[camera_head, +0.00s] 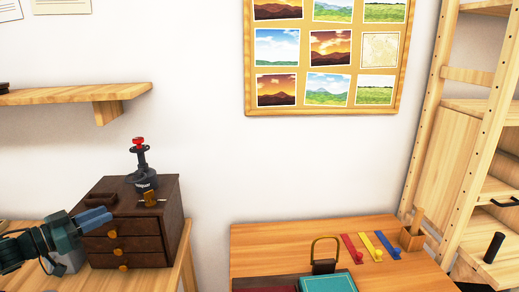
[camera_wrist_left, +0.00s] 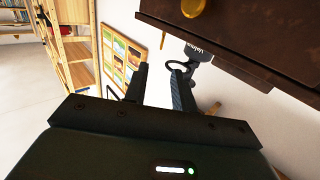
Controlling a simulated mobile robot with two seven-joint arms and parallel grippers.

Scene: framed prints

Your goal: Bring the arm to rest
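My left gripper (camera_head: 96,219) comes in from the left in the head view, in front of the dark wooden drawer chest (camera_head: 150,238). Its fingers point right, across the chest's upper left front. In the left wrist view, the gripper's two fingers (camera_wrist_left: 160,75) are apart with nothing between them, so it is open and empty. The chest also shows at the top right of that view (camera_wrist_left: 235,30). I cannot tell whether the fingers touch the chest. My right gripper is in neither view.
A stand with a red top (camera_head: 140,165) is on the chest. A wooden shelf (camera_head: 60,96) juts from the wall above. A table (camera_head: 270,240) at the right holds colored strips, a padlock-like object (camera_head: 324,265) and a teal item (camera_head: 328,283). A corkboard (camera_head: 325,110) holds landscape prints.

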